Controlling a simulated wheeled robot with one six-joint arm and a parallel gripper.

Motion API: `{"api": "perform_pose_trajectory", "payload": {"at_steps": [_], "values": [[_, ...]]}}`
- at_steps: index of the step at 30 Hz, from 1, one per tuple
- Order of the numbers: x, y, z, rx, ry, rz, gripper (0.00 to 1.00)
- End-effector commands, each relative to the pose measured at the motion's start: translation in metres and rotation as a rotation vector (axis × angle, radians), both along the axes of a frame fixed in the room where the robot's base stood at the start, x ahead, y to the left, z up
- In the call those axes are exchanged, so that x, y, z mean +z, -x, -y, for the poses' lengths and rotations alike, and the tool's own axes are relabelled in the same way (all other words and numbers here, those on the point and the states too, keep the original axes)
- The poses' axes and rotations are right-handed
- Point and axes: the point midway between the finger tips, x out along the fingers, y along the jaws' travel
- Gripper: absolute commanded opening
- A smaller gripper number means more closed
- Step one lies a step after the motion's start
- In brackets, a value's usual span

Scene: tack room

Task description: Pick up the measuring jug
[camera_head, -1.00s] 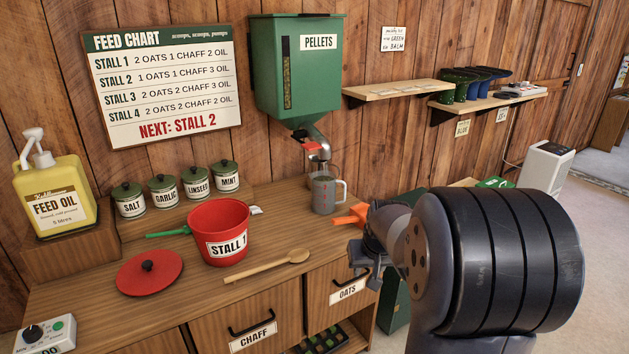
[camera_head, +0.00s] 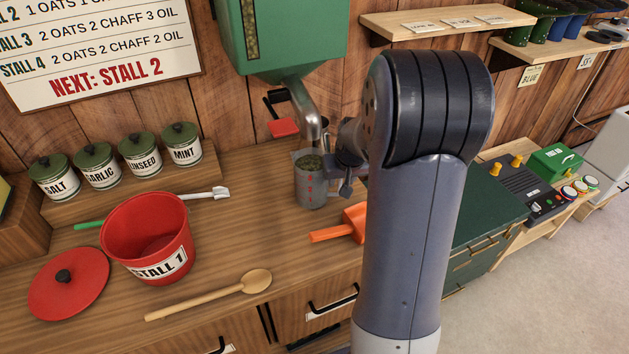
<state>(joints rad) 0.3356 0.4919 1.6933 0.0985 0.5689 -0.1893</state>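The measuring jug (camera_head: 311,187) stands on the wooden counter under the metal spout of the green pellet hopper. It is grey and translucent with red marks, and green-brown pellets show at its top. My gripper (camera_head: 338,172) is at the jug's right side, where the handle was seen earlier. My arm and gripper hide the handle, and the fingertips are not clear, so I cannot tell whether they are closed on it. The jug looks upright and resting on the counter.
The hopper spout (camera_head: 304,108) with its red lever (camera_head: 284,127) hangs close above the jug. An orange scoop (camera_head: 352,222) lies right of it. A wooden spoon (camera_head: 215,292) and red bucket (camera_head: 150,240) are to the left. Counter between bucket and jug is mostly clear.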

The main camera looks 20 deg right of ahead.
Motion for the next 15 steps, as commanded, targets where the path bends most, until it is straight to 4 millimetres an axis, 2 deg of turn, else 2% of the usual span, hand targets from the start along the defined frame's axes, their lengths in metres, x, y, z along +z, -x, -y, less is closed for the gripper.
{"api": "perform_pose_trajectory", "payload": {"at_steps": [9,15], "values": [[-0.031,-0.017,0.007,-0.001,-0.001,-0.003,0.36],[-0.040,-0.021,0.007,-0.001,-0.001,-0.001,0.36]]}}
